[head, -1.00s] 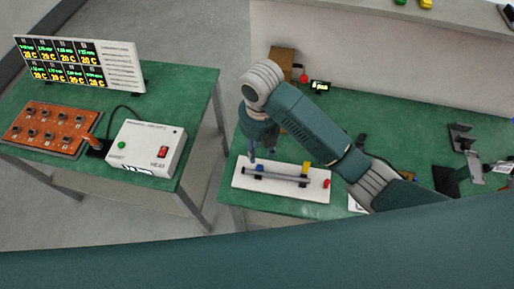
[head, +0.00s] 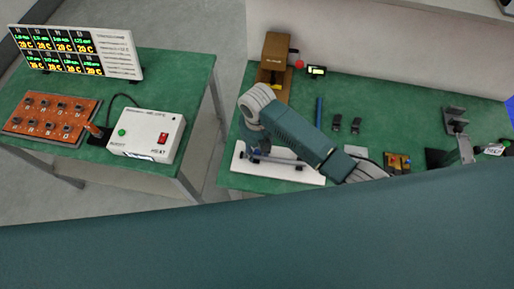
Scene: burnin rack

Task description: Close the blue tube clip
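The white board (head: 281,174) lies on the green bench and carries a dark tube (head: 284,161). A small patch of blue at the board's left end, the blue tube clip (head: 257,152), shows beside my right gripper (head: 252,154). My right gripper points down at the left end of the board, close to the blue clip. Its fingers are small and partly covered by my wrist, so I cannot tell whether they are open or touch the clip. My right forearm hides the right part of the tube. My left gripper is not in view.
A brown wooden fixture (head: 275,65) with a red knob (head: 299,64) stands behind my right arm. A blue rod (head: 319,112) and small black parts (head: 345,124) lie to its right. A second bench at left holds a heater box (head: 147,137), an orange board (head: 52,116) and a display (head: 77,52).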

